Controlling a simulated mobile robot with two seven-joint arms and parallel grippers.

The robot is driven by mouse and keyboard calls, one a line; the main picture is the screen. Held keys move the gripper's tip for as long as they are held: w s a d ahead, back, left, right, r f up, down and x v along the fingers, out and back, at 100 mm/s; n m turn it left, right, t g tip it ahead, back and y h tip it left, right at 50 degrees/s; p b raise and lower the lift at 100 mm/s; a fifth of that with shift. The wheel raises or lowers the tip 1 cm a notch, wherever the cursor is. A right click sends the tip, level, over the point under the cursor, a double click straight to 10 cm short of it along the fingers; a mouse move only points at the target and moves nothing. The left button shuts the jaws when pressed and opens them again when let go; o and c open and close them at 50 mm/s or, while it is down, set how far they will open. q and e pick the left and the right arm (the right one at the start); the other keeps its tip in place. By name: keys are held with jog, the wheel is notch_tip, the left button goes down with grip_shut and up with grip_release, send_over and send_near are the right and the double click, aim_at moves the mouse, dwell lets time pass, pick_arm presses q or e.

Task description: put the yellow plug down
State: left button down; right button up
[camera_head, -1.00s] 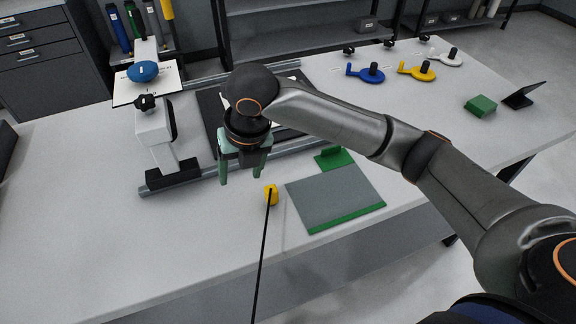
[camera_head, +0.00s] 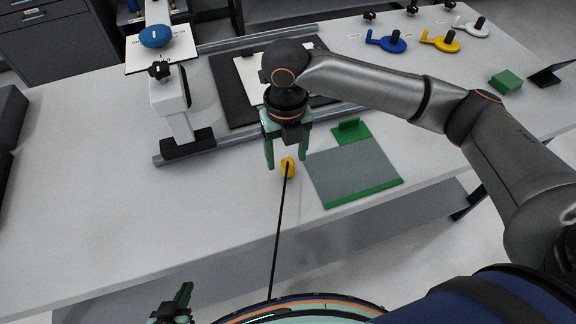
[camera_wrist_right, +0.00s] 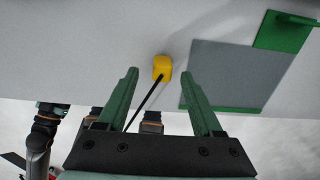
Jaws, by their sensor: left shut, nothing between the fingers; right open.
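The yellow plug (camera_head: 288,167) rests on the white table near its front edge, just left of the grey and green board; a thin black cord runs from it down past the table edge. My right gripper (camera_head: 287,169) is open, pointing down, with its green fingers at either side of the plug in the picture. In the right wrist view the plug (camera_wrist_right: 162,68) shows between and slightly beyond the open fingertips; neither finger appears to touch it. My left gripper (camera_head: 172,305) is low at the bottom left, shut and empty, away from the table top, partly cut off.
The grey board (camera_head: 352,182) with green edging lies right of the plug. A clamp stand (camera_head: 187,140) and rails are behind left. Blue (camera_head: 388,42), yellow (camera_head: 440,41) and white tools lie at the back right. The table's front left is clear.

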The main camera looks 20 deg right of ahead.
aim_at(288, 162)
jog(key=f, duration=0.4)
jog(key=shift+d+f, duration=0.1)
jog(key=shift+d, duration=0.1)
jog(key=shift+c, duration=0.4)
grip_shut()
